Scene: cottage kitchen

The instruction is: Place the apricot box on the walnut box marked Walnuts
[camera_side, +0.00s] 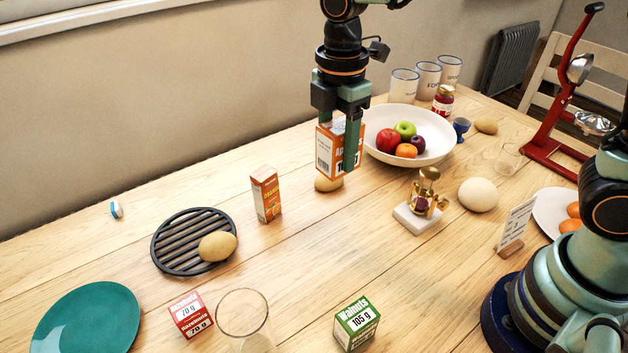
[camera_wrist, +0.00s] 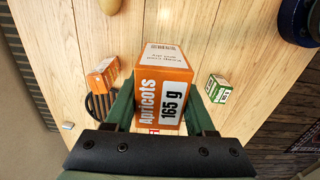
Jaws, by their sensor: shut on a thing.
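The orange and white apricot box (camera_side: 326,150) is held in my gripper (camera_side: 341,160), above the table and in front of the fruit bowl. In the wrist view the apricot box (camera_wrist: 164,88) shows its "Apricots 165 g" face between the two green fingers (camera_wrist: 160,112). The gripper is shut on it. The green and white walnut box (camera_side: 356,324) marked "Walnuts 105 g" stands on the table at the front, well apart from the gripper. It also shows in the wrist view (camera_wrist: 218,89), to the right of the held box. Its top looks bare.
A potato (camera_side: 328,184) lies below the held box. An orange carton (camera_side: 266,195), a black trivet (camera_side: 167,260) with a potato, a red hazelnut box (camera_side: 190,315) and a clear glass (camera_side: 243,315) stand left of the walnut box. A brass piece on a white base (camera_side: 418,219) stands behind it.

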